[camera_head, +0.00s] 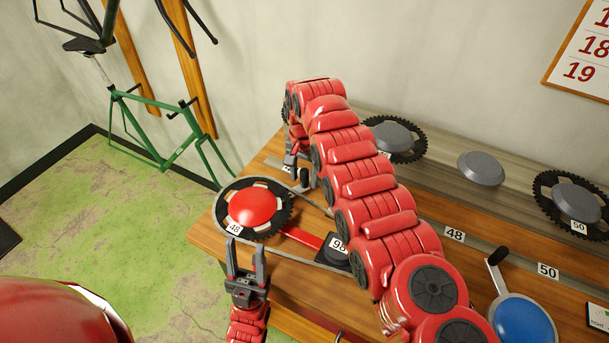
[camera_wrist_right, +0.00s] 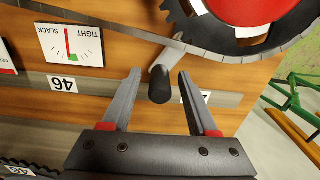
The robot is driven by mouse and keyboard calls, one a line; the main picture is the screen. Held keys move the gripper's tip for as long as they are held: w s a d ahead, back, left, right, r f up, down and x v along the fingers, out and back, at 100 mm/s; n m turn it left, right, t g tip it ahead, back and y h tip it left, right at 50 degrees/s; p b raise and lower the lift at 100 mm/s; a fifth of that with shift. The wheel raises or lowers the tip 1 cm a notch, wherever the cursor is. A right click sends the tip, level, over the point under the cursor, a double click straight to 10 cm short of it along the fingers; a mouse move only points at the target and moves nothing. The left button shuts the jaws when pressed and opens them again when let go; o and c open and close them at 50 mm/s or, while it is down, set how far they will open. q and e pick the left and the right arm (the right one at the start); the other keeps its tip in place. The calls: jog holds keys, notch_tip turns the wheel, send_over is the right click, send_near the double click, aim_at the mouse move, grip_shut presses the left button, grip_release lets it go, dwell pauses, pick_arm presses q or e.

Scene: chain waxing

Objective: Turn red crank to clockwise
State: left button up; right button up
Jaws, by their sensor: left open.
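The red crank (camera_head: 254,205) is a red disc inside a black toothed chainring with a chain around it, at the left end of the wooden bench. Its short grey arm and black handle (camera_wrist_right: 160,86) show in the right wrist view. My right gripper (camera_wrist_right: 159,75) is open, with its fingers on either side of the handle and visible gaps. The red disc (camera_wrist_right: 238,8) is beyond it at the top right. In the head view my right arm hides part of the bench. My left gripper (camera_head: 245,246) is open and empty, in front of the chainring.
A red bar leads to a black block (camera_head: 336,247) labelled 98 within the chain loop. A blue crank (camera_head: 522,322) stands at the lower right. Grey discs, some with chainrings (camera_head: 395,139), line the back. A tight/slack gauge (camera_wrist_right: 70,42) is beside the chain. A green bicycle frame (camera_head: 160,130) hangs left.

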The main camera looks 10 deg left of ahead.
jog(key=shift+r, duration=0.1)
notch_tip(320, 180, up, 7)
jog(key=shift+p, duration=1.25)
notch_tip(320, 180, up, 10)
jog(key=p, duration=1)
